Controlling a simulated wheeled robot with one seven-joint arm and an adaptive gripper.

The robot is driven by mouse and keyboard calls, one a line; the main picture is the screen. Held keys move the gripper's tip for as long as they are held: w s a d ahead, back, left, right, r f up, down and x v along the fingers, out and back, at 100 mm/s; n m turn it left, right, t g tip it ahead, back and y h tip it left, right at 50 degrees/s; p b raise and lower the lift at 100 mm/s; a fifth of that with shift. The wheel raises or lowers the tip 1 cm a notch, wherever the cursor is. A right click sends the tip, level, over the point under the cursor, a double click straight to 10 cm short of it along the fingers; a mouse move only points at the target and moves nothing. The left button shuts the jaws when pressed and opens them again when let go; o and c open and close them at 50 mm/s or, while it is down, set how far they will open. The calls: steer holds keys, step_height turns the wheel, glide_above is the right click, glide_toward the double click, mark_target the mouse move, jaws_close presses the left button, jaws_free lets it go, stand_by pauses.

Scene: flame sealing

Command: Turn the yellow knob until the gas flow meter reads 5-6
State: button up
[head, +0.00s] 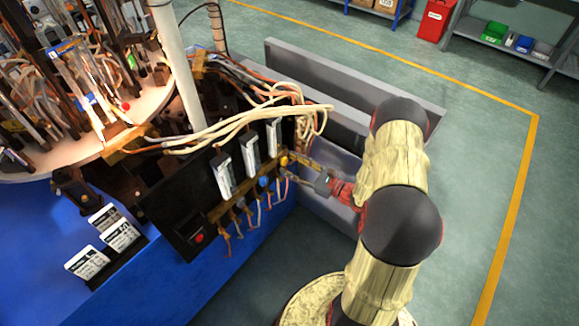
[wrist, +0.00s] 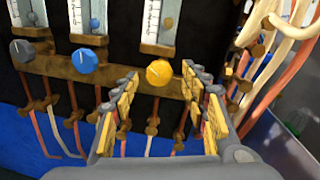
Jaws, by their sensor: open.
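The yellow knob (wrist: 159,73) sits on a brown rail in the wrist view, lying between my fingertips in the picture. It also shows small in the head view (head: 284,160). My gripper (wrist: 160,86) is open, one finger at each side of the knob; I cannot tell whether either touches it. In the head view my gripper (head: 303,172) reaches the panel's right end. The gas flow meter (wrist: 157,22) above the yellow knob is a clear tube with a white scale. Its top is cut off in the wrist view, and its reading is too small to tell.
A blue knob (wrist: 85,62) and a grey knob (wrist: 22,50) sit left of the yellow one, each under its own flow meter. Hoses hang below the rail. Pale and orange hoses (wrist: 290,25) crowd the right side. A red button (head: 198,238) is at the panel's lower left.

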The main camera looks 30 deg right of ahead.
steer(key=shift+w+a, duration=0.25)
steer(key=shift+w, duration=0.3)
steer(key=c, duration=0.4)
steer(key=c, duration=0.7)
steer(key=shift+c, duration=0.3)
